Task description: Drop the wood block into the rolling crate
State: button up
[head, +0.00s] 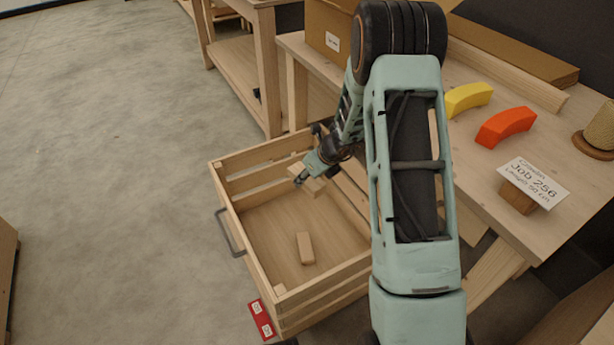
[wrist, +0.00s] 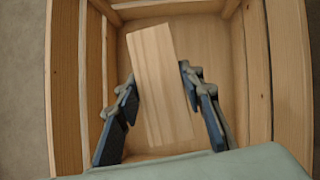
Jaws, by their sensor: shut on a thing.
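My gripper (head: 303,178) is shut on a pale wood block (wrist: 160,85), which sits slightly tilted between the two dark finger pads in the wrist view. In the head view the held block (head: 314,187) is partly hidden by the fingers. My gripper is over the inside of the rolling crate (head: 244,264), a slatted wooden box with a metal handle on its left side. The crate walls also show around the block in the wrist view (wrist: 65,95). Another small wood block (head: 305,248) lies on the crate floor in the head view.
A wooden workbench (head: 480,190) stands to the right of the crate, with a yellow curved piece (head: 468,98), an orange curved piece (head: 506,127), a job card (head: 533,180) and a twine spool (head: 601,130). A red label (head: 261,320) is at the crate's front corner. Open floor lies left.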

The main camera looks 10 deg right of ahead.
jog(key=shift+f, duration=0.5)
jog(key=o, duration=1.3)
jog(key=shift+r, duration=0.15)
jog(key=v, duration=1.2)
